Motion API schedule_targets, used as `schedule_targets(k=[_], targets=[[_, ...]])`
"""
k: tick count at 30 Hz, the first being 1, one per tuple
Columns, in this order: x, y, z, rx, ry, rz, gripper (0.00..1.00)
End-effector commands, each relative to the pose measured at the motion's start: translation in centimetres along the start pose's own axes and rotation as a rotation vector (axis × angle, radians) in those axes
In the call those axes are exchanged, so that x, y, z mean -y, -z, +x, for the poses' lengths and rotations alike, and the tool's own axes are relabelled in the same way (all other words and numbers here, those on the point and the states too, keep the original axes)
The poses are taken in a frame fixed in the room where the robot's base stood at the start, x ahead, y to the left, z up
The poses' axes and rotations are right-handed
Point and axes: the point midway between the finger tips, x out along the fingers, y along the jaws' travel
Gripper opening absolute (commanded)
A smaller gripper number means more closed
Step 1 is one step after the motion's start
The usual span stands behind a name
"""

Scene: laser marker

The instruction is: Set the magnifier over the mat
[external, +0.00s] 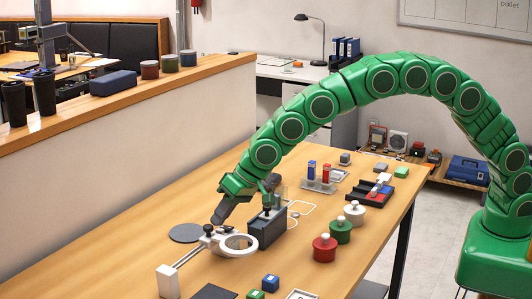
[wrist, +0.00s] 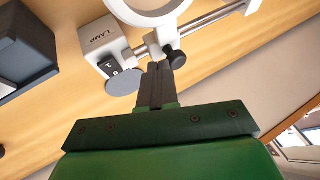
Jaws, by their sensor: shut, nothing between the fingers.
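The magnifier is a white ring lens (external: 238,244) on a metal rod, with a white end block (external: 168,281) and a black knob (external: 208,229). In the wrist view its ring (wrist: 150,12) is cut by the top edge, and its knob (wrist: 175,59) is beside my fingertips. A flat grey round disc (external: 185,233) lies left of it; a dark flat square (external: 215,292) lies at the front edge of the picture. I cannot tell which is the mat. My gripper (external: 218,219) is shut and empty, close above the knob; contact cannot be told.
A dark grey box (external: 267,228) stands right of the ring. A white LAMP box (wrist: 103,40) shows in the wrist view. Red (external: 324,248), green (external: 340,231) and white (external: 354,213) knobbed pots line the right side.

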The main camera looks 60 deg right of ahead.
Motion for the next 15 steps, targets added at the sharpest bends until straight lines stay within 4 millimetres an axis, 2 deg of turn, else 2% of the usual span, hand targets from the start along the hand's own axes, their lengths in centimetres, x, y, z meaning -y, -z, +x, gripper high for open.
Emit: schedule_targets(k=[7,15], targets=[[0.8,0.0,0.4,-0.002,0.0,0.0,0.0],[4.2,-0.5,1.9,-0.002,-0.001,-0.003,0.0]])
